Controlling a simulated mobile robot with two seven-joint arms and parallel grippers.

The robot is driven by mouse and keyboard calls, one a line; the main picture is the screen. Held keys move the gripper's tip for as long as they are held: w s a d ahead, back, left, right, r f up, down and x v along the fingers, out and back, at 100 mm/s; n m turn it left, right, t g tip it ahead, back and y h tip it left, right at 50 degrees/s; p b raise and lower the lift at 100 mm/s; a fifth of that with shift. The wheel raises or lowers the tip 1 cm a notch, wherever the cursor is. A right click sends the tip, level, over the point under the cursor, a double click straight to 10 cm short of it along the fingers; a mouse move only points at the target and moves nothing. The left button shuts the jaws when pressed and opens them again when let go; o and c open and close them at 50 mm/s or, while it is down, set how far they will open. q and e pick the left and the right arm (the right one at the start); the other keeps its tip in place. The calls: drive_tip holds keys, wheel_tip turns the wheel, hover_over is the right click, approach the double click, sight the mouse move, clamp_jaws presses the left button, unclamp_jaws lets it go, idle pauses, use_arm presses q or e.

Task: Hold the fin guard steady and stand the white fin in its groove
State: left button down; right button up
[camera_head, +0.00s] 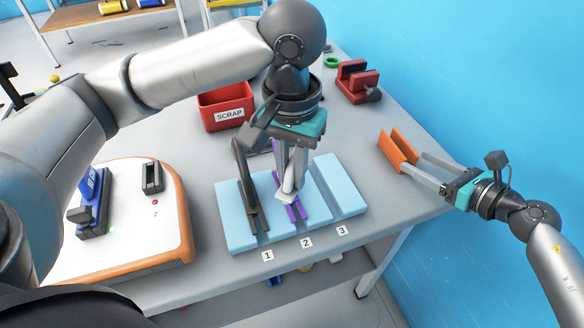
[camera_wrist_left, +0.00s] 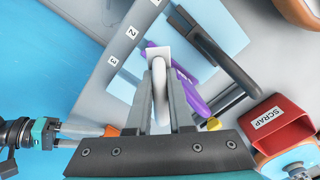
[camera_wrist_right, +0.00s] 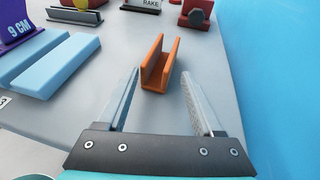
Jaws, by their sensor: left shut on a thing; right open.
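The white fin (camera_head: 286,196) is held in my left gripper (camera_head: 290,180), which is shut on it above the light-blue slotted board; it also shows between the fingers in the left wrist view (camera_wrist_left: 158,53). Contact there is not clear.
The light-blue board (camera_head: 340,180) has slots numbered 1 to 3; a dark piece (camera_head: 250,200) is in slot 1. A red SCRAP bin (camera_head: 226,107) and a red vise-like block (camera_head: 358,82) stand behind.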

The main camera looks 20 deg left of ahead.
sight(403, 155)
use_arm(q)
drive_tip(key=shift+f+b, duration=1)
drive_tip(key=shift+f, duration=0.15)
use_arm(e)
drive_tip(key=shift+x, duration=2.7)
drive_tip(key=shift+c, duration=0.2)
drive_tip(key=c, duration=0.8)
drive_tip(key=o, duration=1.1)
drive_tip(key=shift+s+d, duration=0.1)
drive_tip(key=shift+d, duration=0.05)
